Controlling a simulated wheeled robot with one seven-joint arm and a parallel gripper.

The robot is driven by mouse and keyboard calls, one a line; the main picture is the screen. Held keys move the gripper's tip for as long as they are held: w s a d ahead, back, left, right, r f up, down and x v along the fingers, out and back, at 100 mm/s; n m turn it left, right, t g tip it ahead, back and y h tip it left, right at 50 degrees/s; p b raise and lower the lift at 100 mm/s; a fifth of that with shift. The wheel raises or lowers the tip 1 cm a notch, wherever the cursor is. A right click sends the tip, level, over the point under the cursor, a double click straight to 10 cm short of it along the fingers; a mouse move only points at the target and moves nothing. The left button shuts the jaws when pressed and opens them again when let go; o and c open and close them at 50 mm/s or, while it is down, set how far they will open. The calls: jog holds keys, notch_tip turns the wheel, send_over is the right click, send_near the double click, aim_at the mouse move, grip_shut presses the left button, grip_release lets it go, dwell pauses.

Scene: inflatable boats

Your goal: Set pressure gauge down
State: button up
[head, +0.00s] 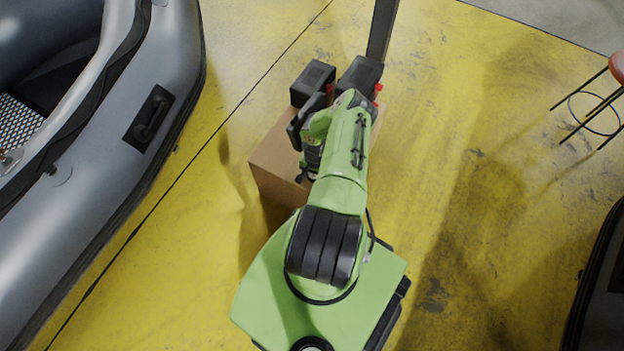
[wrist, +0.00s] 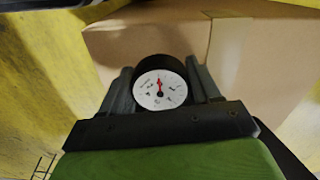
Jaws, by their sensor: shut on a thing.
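The pressure gauge (wrist: 160,90) shows in the wrist view, with a round white dial, a red needle and a black casing. My gripper (wrist: 162,88) is shut on it, one finger on each side. A brown cardboard box (wrist: 262,50) fills the view behind the gauge; I cannot tell whether the gauge touches it. In the head view my green arm reaches over the box (head: 275,165), and my gripper (head: 305,172) is beside the arm's far end, mostly hidden. The gauge cannot be made out there.
Two black batteries or cases with red parts, one at the left (head: 313,82) and one at the right (head: 358,78), stand at the box's far end. A grey inflatable boat (head: 165,60) lies at left. A red stool (head: 617,66) stands at right. Yellow floor between is clear.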

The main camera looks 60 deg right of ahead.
notch_tip(320, 180, down, 3)
jog(key=shift+b, duration=0.55)
jog(key=shift+r, duration=0.15)
jog(key=o, duration=1.1)
notch_tip(320, 180, up, 12)
jog(key=p, duration=0.5)
jog(key=shift+r, duration=0.15)
